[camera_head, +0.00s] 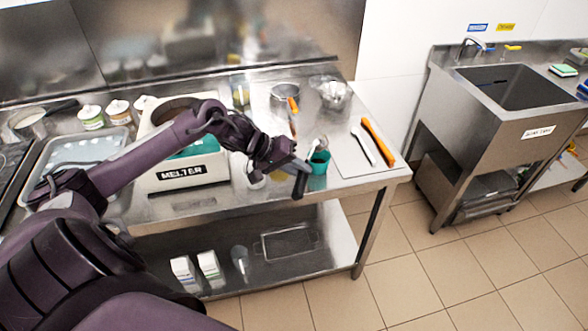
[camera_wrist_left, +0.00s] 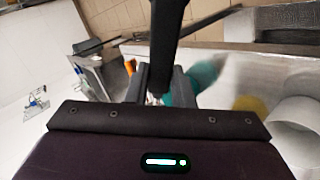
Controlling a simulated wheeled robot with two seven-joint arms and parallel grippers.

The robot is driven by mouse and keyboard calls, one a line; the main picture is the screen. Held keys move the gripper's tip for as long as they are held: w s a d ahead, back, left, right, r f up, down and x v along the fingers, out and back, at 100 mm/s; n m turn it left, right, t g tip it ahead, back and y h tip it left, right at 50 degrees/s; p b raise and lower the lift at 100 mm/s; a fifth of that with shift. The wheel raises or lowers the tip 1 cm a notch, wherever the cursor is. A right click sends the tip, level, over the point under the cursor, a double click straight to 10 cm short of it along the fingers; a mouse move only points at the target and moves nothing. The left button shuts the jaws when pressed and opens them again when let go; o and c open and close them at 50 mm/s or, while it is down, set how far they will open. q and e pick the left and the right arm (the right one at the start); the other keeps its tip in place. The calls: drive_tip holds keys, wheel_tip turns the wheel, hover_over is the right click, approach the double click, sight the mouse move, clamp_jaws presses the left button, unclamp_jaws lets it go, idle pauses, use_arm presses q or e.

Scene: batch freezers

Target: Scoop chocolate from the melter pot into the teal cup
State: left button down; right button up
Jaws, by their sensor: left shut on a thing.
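My left gripper (camera_head: 290,167) is shut on a dark handle (camera_head: 300,186) at the right part of the counter. In the left wrist view the handle (camera_wrist_left: 164,45) stands between the fingers. The teal cup (camera_head: 320,167) is just right of the fingers; a silvery spoon-like piece (camera_head: 319,144) shows at its mouth. I cannot tell whether that piece belongs to the held handle. A blurred teal shape shows in the left wrist view. The white melter (camera_head: 160,180) stands behind my left arm, which hides part of it and its pot opening. The chocolate and my right gripper are not clearly in view.
An orange-handled spatula (camera_head: 378,142) and a white utensil (camera_head: 362,146) lie right of the cup. Metal bowls (camera_head: 335,94) stand behind. A clear tray (camera_head: 60,165) and several jars are at the left. The counter's front edge is close to the gripper.

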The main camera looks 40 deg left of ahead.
use_arm(q)
drive_tip(key=shift+w+d+r+y, duration=0.25)
drive_tip(key=shift+r+y, duration=0.1)
drive_tip(key=shift+y, duration=0.15)
drive_tip(key=shift+d+r+g+y, duration=0.15)
drive_tip(key=shift+g+y, duration=0.25)
drive_tip(key=y+p, duration=0.1)
drive_tip(key=p, duration=0.2)
drive_tip(key=d+g+y+p, duration=0.1)
drive_tip(key=y+p, duration=0.1)
drive_tip(key=p, duration=0.2)
drive_tip(key=m+g+y+p, duration=0.1)
drive_tip(key=y+p, duration=0.1)
drive_tip(key=p, duration=0.2)
drive_tip(key=shift+w+d+r, duration=0.3)
drive_tip(key=shift+d+r, duration=0.05)
drive_tip(key=shift+r, duration=0.05)
drive_tip(key=shift+w+d+g+y, duration=0.15)
drive_tip(key=shift+g+y, duration=0.15)
drive_tip(key=shift+y, duration=0.3)
drive_tip(key=shift+r, duration=1)
use_arm(e)
wheel_tip(320, 180, up, 11)
drive_tip(key=shift+w+d, duration=0.3)
drive_tip(key=shift+d, duration=0.1)
drive_tip(key=shift+w+r, duration=0.1)
